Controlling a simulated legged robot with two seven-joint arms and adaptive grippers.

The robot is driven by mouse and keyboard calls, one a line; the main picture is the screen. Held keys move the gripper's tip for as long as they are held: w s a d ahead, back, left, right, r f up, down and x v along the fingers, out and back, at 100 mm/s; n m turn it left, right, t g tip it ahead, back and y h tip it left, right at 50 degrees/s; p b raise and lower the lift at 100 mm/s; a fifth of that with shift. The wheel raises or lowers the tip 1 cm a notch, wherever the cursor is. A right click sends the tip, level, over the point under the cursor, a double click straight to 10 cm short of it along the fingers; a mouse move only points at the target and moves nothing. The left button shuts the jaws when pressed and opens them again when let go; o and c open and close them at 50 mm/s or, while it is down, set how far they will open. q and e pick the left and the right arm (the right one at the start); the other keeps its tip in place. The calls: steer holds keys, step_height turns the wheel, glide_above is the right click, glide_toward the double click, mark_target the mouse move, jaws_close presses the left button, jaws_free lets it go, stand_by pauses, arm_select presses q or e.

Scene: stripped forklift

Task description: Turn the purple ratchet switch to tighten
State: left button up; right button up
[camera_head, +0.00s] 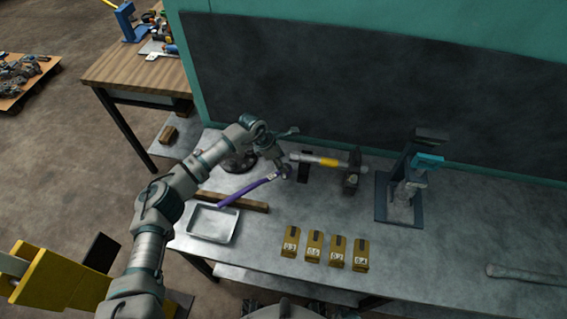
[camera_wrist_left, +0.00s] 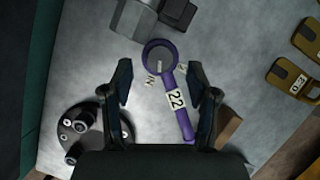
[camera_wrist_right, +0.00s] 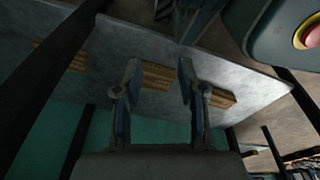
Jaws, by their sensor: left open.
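The purple ratchet (camera_head: 245,190) lies on the grey workbench in the head view. In the left wrist view its ring head (camera_wrist_left: 160,44) is at the top, and the handle (camera_wrist_left: 180,115), labelled 22, runs down to the lower right. A small grey part shows inside the ring. Lettered marks, one reading IN, sit on both sides below the head. My left gripper (camera_head: 281,172) is above the ratchet's head end; in its wrist view the fingers (camera_wrist_left: 160,88) are apart on either side of the ratchet, holding nothing. My right gripper (camera_wrist_right: 160,80) is open and empty, outside the head view.
A metal tray (camera_head: 213,224) and wooden bar (camera_head: 247,203) are in front. A press (camera_head: 402,205) stands at right.

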arm_select(q)
steer(key=v, duration=0.9)
steer(key=shift+a+r, duration=0.15)
steer(key=shift+r, duration=0.15)
arm_select(e)
steer(key=shift+w, duration=0.1)
